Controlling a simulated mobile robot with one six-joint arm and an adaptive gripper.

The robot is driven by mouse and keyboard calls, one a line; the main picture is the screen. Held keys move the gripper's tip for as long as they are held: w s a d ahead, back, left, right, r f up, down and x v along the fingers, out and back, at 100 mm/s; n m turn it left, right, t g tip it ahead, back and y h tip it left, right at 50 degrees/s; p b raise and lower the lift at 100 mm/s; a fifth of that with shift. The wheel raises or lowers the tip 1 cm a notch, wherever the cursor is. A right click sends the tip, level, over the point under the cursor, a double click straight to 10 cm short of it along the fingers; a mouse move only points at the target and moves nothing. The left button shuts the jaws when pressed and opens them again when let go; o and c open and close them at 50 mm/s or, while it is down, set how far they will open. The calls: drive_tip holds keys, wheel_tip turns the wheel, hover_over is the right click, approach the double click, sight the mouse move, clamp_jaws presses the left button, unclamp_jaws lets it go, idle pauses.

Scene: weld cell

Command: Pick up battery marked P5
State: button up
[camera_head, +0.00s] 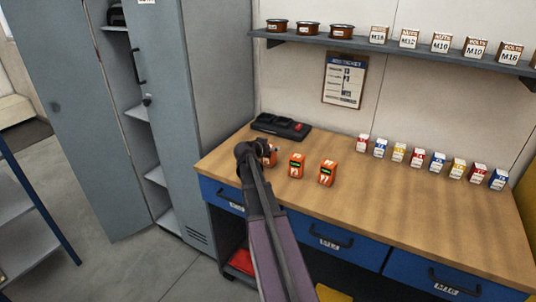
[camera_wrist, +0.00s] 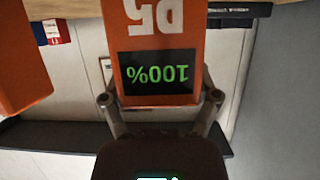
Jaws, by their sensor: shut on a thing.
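The orange battery marked P5 (camera_wrist: 158,32) fills the top middle of the wrist view, its marking upside down and its dark display reading 100% in green. My gripper (camera_wrist: 160,100) has a finger on each side of it and is shut on it. In the head view, my gripper (camera_head: 256,151) is at the left part of the workbench, and the battery (camera_head: 272,155) shows only partly beside it, mostly hidden by my arm. I cannot tell whether the battery touches the bench.
Two more orange batteries stand just right, one (camera_head: 296,166) nearer and another (camera_head: 327,173). A black charger (camera_head: 281,126) lies behind. Several small boxes line the back right of the workbench (camera_head: 400,205). A shelf (camera_head: 390,43) runs above. A grey locker (camera_head: 185,100) stands left, its door open.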

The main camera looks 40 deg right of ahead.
drive_tip(key=shift+d+r, duration=0.1)
wheel_tip(320, 180, up, 3)
drive_tip(key=p, duration=0.3)
drive_tip(key=s+a, duration=0.3)
drive_tip(key=a, duration=0.1)
drive_tip(key=s+a+r+p, duration=0.1)
drive_tip(key=s+a, duration=0.2)
drive_tip(key=a, duration=0.1)
drive_tip(key=s+a+p, duration=0.1)
drive_tip(key=s+a, duration=0.2)
drive_tip(key=a, duration=0.1)
drive_tip(key=shift+s+a+r, duration=0.3)
drive_tip(key=shift+a+r, duration=0.05)
drive_tip(key=shift+a, duration=0.05)
